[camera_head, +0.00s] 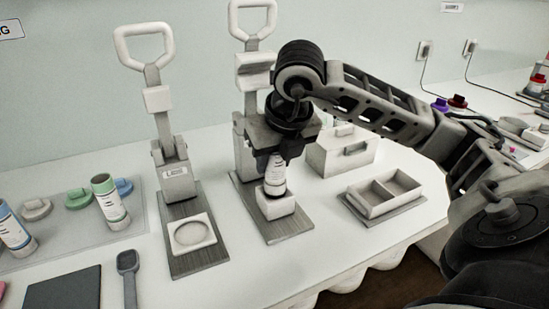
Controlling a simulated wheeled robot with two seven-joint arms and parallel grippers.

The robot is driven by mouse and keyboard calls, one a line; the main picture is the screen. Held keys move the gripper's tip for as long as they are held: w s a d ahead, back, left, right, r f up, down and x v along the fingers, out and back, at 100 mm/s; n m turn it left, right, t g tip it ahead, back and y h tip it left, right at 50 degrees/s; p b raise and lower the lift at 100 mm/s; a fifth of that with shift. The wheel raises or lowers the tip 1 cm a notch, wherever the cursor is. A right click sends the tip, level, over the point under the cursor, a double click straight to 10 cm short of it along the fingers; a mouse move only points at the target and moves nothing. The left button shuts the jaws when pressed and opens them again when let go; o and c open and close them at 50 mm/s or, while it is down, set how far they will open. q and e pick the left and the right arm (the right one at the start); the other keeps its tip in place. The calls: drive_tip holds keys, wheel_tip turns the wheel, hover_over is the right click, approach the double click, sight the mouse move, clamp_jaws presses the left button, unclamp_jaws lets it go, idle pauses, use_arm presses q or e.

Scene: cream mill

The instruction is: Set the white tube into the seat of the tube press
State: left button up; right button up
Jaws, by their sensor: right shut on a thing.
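The white tube (275,176) is upright in my right gripper (273,155), which is shut on its upper part from above. The tube's lower end is at the white block seat (276,205) of the right-hand press (243,140). I cannot tell whether it rests fully in the seat or just above it. A second press (172,150) stands to the left, with an empty round recess in its square plate (191,234). My right arm hides part of the right-hand press. My left gripper is not in view.
Green-topped (109,199) and blue-topped (14,232) tubes stand on a clear mat at left, beside several coloured caps. A dark pad (64,289) and grey scoop (128,275) lie in front. A two-compartment tray (384,193) and white box (341,152) are at right.

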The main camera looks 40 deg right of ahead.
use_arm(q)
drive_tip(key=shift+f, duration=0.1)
use_arm(e)
drive_tip(key=shift+f, duration=0.15)
use_arm(q)
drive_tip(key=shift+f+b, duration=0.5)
drive_tip(key=shift+b, duration=0.7)
use_arm(e)
drive_tip(key=shift+f, duration=1.1)
